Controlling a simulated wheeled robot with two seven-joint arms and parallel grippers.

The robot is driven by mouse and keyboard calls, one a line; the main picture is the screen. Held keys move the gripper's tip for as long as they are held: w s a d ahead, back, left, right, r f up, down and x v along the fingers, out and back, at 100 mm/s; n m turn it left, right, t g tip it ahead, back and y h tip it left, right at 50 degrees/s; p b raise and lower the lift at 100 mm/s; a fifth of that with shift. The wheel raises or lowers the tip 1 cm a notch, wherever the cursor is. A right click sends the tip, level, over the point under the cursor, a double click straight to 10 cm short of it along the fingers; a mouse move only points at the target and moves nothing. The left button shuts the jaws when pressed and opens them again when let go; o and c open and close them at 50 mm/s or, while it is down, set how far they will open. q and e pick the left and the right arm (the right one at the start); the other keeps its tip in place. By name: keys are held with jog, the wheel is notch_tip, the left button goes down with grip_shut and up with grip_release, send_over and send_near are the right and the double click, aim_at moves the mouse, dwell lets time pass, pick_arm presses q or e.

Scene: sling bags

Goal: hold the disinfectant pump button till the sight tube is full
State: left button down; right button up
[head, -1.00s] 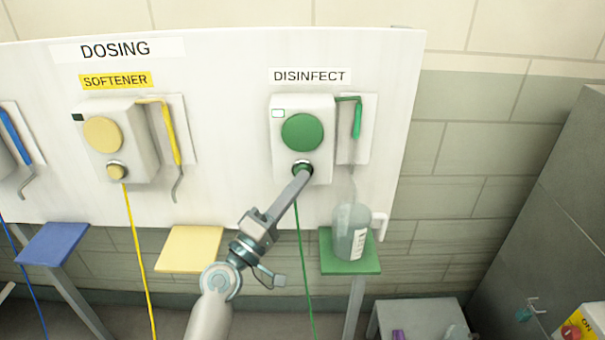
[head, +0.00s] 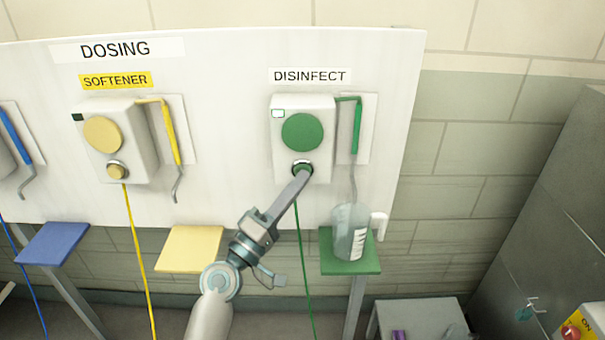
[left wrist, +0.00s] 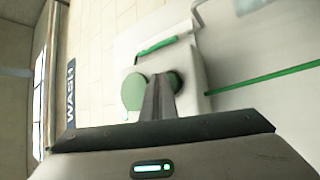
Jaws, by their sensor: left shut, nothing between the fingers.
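The disinfectant pump (head: 285,145) is a white box with a large green disc, under the DISINFECT label. My left gripper (head: 301,177) is shut and empty, with its tips at the small green pump button (head: 303,168) below the disc. They also meet at the button in the left wrist view (left wrist: 174,80); how far it is pressed is hidden. The sight tube (head: 357,128) right of the pump shows green along its length; it also shows in the left wrist view (left wrist: 156,46). A clear jug (head: 349,234) stands under the spout. My right gripper is not in view.
The jug stands on a green shelf (head: 350,266). The softener pump (head: 130,165) with its yellow button is to the left, above a yellow shelf (head: 190,250). A green hose (head: 305,265) hangs below the disinfectant pump. A grey cabinet (head: 545,200) stands at right.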

pick_arm(q)
jog(key=shift+s, duration=0.1)
dwell(0.3)
jog(key=shift+s, duration=0.75)
jog(key=shift+s, duration=0.1)
jog(key=shift+s+p, duration=0.5)
jog(key=shift+s, duration=1.95)
jog(key=shift+w+f, duration=0.1)
jog(key=shift+f, duration=0.05)
